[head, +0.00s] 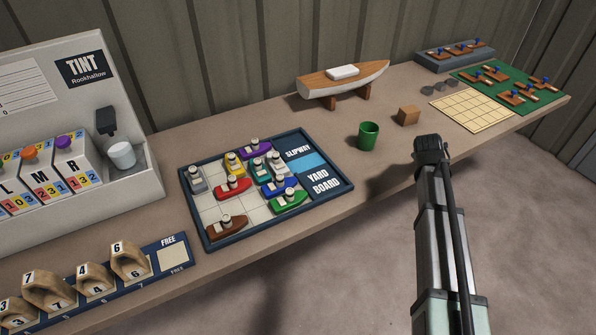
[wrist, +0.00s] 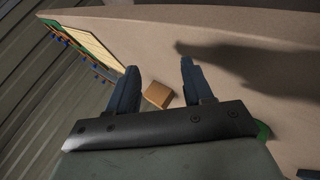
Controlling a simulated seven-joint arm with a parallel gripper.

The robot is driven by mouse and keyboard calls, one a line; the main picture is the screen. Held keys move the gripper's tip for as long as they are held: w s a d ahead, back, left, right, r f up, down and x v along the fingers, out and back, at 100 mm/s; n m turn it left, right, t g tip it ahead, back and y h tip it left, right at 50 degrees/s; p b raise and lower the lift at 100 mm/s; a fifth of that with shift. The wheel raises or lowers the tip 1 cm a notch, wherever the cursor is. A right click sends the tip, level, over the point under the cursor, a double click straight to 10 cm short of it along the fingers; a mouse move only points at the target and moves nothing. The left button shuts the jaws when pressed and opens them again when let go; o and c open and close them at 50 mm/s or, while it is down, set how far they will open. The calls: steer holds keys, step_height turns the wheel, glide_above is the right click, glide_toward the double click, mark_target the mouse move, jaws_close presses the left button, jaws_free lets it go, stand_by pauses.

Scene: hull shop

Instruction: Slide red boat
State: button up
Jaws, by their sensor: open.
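The red boat (head: 233,188) lies on the yard board (head: 216,239) in the head view, left of the middle of its grid. A yellow boat (head: 235,165) is just behind it, a grey boat (head: 196,181) to its left and a blue boat (head: 278,184) to its right. A purple boat (head: 256,149), a green boat (head: 289,201) and a brown boat (head: 226,227) are also on the board. The slipway is at its right side. My gripper (wrist: 158,76) is open and empty in the wrist view, above the bench, well right of the board. Its fingers are hidden in the head view.
A green cup (head: 368,136) and a wooden block (head: 406,116) stand right of the board. A model boat (head: 342,82) on a stand is behind. The tint machine (head: 90,130) and numbered wooden pieces (head: 128,262) are at left. Bare bench lies between board and cup.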

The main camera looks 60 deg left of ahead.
steer(key=s+a+g, duration=0.1)
steer(key=s+a, duration=0.2)
steer(key=s, duration=0.1)
steer(key=s+a+r+g, duration=0.1)
steer(key=s+a, duration=0.3)
steer(key=s, duration=0.1)
steer(key=s+a+r, duration=0.1)
steer(key=s+a, duration=0.3)
steer(key=s, duration=0.1)
steer(key=shift+s+a+r+g, duration=0.1)
steer(key=shift+s+r+g, duration=0.15)
steer(key=shift+g, duration=0.15)
steer(key=s+a+r+g+h, duration=0.1)
steer(key=s+a, duration=0.2)
steer(key=s, duration=0.4)
steer(key=s+a+r+g, duration=0.1)
steer(key=s+a+r, duration=0.15)
steer(key=s, duration=0.35)
steer(key=n+g+h, duration=0.3)
steer(key=g, duration=0.1)
glide_toward(232, 177)
steer(key=f, duration=1)
steer(key=shift+s+f, duration=0.1)
steer(key=shift+s, duration=0.1)
steer(key=shift+c, duration=0.2)
jaws_close()
